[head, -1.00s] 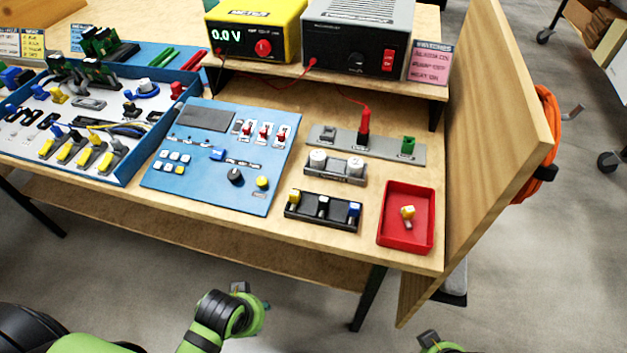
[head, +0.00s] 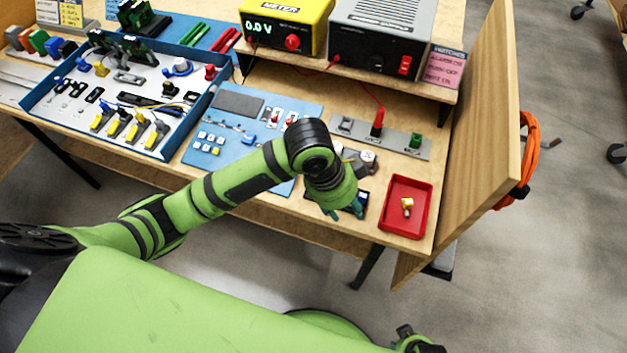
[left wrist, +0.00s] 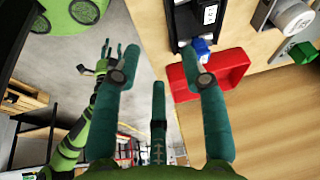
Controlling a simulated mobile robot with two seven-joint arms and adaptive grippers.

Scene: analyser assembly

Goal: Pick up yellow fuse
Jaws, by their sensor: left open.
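A small piece with a yellow cap and pale body (head: 407,205) lies in the red tray (head: 423,221); it looks like a yellow fuse. The black fuse holder (head: 364,197) stands left of the tray, largely hidden by my left gripper (head: 344,213). That gripper hangs over the holder, its teal fingers pointing down and spread. In the left wrist view, the open fingers are empty, close to the holder (left wrist: 185,20) and its blue fuse (left wrist: 201,47). The yellow-capped piece is not visible there. My right gripper (left wrist: 104,58) shows small, away from the bench.
A grey connector strip (head: 398,138) with red and green plugs lies behind the holder. A wooden side panel (head: 480,150) rises right of the tray. A blue panel (head: 215,165) lies left, partly under my left arm.

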